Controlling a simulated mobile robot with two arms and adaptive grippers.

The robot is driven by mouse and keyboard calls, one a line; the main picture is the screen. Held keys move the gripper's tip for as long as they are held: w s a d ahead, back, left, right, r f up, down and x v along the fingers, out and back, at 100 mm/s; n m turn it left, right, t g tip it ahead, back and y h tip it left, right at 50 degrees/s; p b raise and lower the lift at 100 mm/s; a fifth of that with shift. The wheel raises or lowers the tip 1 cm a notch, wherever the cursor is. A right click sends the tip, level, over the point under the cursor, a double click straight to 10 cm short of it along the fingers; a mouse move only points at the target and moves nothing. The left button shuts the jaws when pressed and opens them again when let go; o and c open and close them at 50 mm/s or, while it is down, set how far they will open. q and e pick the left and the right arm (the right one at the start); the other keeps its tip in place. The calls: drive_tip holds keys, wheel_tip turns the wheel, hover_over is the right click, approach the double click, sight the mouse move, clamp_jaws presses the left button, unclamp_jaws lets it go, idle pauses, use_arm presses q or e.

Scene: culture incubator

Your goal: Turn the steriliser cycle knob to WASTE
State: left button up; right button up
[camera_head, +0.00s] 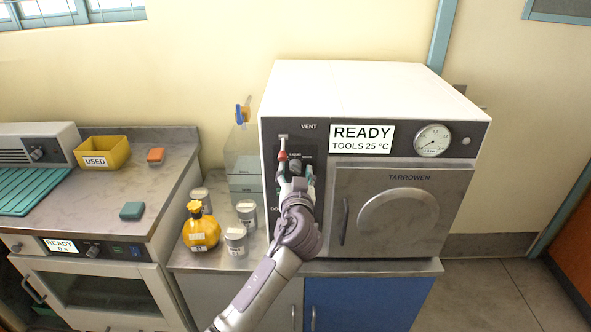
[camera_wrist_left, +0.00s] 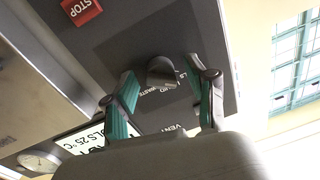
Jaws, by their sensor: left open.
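The steriliser (camera_head: 400,195) is a white-topped box with a dark control panel on its left and a grey door on its right. Its display (camera_head: 362,138) reads READY, TOOLS 25 °C. The cycle knob (camera_head: 295,164) is a dark grey knob on the panel, below the VENT label. In the left wrist view the knob (camera_wrist_left: 161,72) sits between my two fingers, with a gap on each side, and part of the word WASTE shows beside it. My left gripper (camera_head: 294,179) is open in front of the panel. It hides the lower panel. My right gripper is not in view.
A red-tipped vent lever (camera_head: 282,156) is close to the knob. A red STOP button (camera_wrist_left: 82,10) is on the panel. A yellow bottle (camera_head: 201,228), grey cans (camera_head: 236,240) and a clear container (camera_head: 243,170) stand left of the steriliser. A yellow USED bin (camera_head: 104,153) is farther left.

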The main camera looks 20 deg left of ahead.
use_arm(q)
drive_tip(key=shift+w, duration=0.1)
clamp_jaws()
idle(0.3)
